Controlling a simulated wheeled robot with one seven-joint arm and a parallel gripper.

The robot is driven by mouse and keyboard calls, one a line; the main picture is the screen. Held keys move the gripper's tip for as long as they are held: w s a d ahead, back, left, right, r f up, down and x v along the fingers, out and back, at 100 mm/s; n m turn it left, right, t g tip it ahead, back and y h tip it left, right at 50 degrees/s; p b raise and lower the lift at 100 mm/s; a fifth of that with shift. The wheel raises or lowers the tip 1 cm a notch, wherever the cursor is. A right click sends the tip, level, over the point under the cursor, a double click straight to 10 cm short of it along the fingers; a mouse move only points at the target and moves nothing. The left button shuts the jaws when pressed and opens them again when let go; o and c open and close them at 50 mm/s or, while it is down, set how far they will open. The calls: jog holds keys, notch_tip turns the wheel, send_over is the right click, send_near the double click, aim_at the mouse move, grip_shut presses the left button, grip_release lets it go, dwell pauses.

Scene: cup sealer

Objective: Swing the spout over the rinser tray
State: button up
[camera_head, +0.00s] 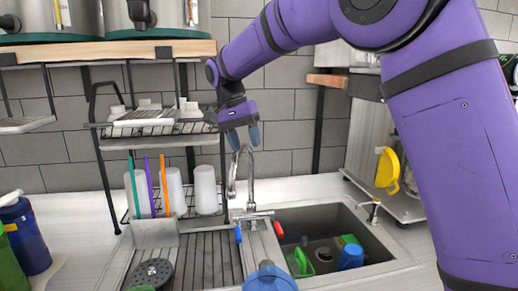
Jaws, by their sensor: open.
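The chrome spout (251,172) rises from the faucet base behind the sink and arches over. Its free end hangs at the left, near the right edge of a ribbed metal tray (203,262). I take this to be the rinser tray; a dark round perforated disc (153,273) sits on its left part. My gripper (243,137) points down with blue fingertips apart, just above the top of the spout's arch in the picture. It is empty. I cannot tell whether a fingertip touches the spout.
The sink (330,262) at the right holds green and blue items. A blue handle (238,233) and a red handle (278,229) flank the faucet base. A wire rack (160,130) with white cups stands behind, left of my gripper. A blue-lidded object (270,279) is in front.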

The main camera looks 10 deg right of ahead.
jog(key=s+d, duration=0.2)
jog(key=s, duration=0.7)
jog(key=shift+s+r, duration=0.4)
jog(key=shift+r, duration=0.05)
jog(key=shift+c, duration=0.3)
jog(key=c, duration=0.3)
jog(key=shift+w+d+t, duration=0.1)
jog(key=shift+w+t, duration=0.1)
jog(key=shift+t, duration=0.1)
jog(key=c, duration=0.4)
jog(key=w+d+r+t+y, duration=0.1)
jog(key=w+r+t, duration=0.1)
jog(key=w+d+r+t+y, duration=0.1)
jog(key=d+r+t+y, duration=0.1)
jog(key=w+d+r+n+t+y, duration=0.1)
jog(key=w+t+y, duration=0.1)
jog(key=shift+w+d+r+t, duration=0.2)
jog(key=shift+w+r+t, duration=0.1)
jog(key=shift+r+t, duration=0.1)
grip_shut()
jog(key=w+a+f, duration=0.5)
jog(key=w+f, duration=0.2)
jog(key=f, duration=0.2)
jog(key=shift+a+f, duration=0.15)
jog(key=shift+f, duration=0.05)
